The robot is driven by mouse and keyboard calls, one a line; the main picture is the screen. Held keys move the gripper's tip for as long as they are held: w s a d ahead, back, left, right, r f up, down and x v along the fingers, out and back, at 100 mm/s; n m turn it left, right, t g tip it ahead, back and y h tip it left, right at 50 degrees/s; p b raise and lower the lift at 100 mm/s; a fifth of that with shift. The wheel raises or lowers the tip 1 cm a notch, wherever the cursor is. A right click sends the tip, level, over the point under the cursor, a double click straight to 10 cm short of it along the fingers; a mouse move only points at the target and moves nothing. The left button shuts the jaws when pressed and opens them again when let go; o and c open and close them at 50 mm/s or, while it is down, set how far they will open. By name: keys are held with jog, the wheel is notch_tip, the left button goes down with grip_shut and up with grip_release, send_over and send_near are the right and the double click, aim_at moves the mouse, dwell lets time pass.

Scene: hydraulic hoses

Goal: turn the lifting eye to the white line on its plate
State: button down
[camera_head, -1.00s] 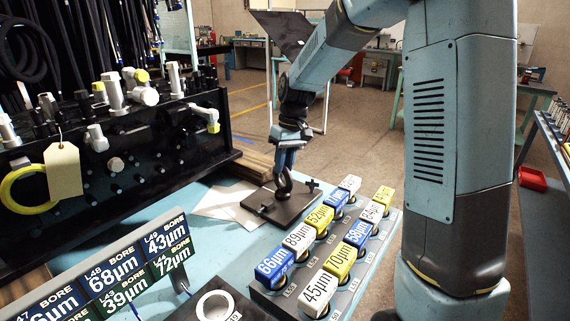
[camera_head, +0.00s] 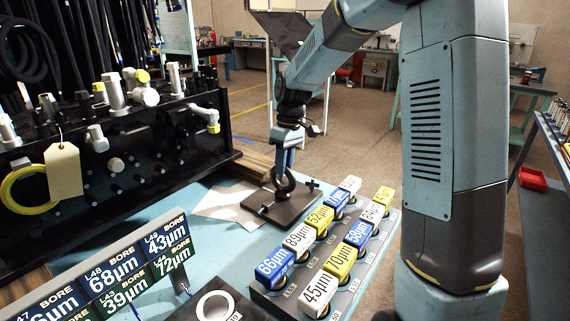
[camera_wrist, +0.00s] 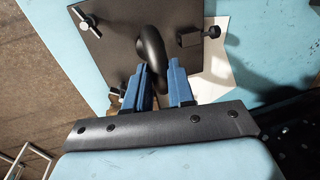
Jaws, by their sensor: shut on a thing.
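The lifting eye (camera_head: 284,184) is a dark ring standing on a dark square plate (camera_head: 291,211) on the light blue table. In the wrist view the eye (camera_wrist: 151,48) shows as a thick black loop rising from the plate (camera_wrist: 110,40). My gripper (camera_head: 283,168) reaches down to the eye from above. In the wrist view my gripper's blue fingers (camera_wrist: 161,80) stand on either side of the loop, shut on it. I cannot make out the white line on the plate in either view.
A T-handled clamp screw (camera_wrist: 86,18) and a black knob clamp (camera_wrist: 200,36) sit at the plate's edges. White paper (camera_head: 222,202) lies beside the plate. A rack of labelled blocks (camera_head: 330,250) stands close at the right, and a black hose manifold (camera_head: 150,150) at the left.

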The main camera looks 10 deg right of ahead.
jog(key=shift+d, duration=0.1)
jog(key=c, duration=1)
grip_release()
jog(key=shift+o, duration=0.2)
jog(key=shift+r, duration=0.15)
notch_tip(320, 180, up, 13)
jog(key=w+d, duration=0.2)
jog(key=shift+r, duration=0.1)
jog(key=s+d+r+m+t+h, duration=0.1)
jog(key=s+d+r+m+t, duration=0.15)
jog(key=s, duration=0.55)
jog(key=s+d+r+m+t, duration=0.15)
jog(key=s+d, duration=0.25)
jog(key=s, duration=0.4)
jog(key=s+d+f+m+t, duration=0.1)
jog(key=s+d+m, duration=0.1)
jog(key=s, duration=0.4)
jog(key=s+d+f+m+t, duration=0.2)
jog(key=s+d+m, duration=0.1)
jog(key=s, duration=0.4)
jog(key=shift+s+f+h, duration=0.2)
jog(key=shift+s+h, duration=0.05)
jog(key=shift+h, duration=0.05)
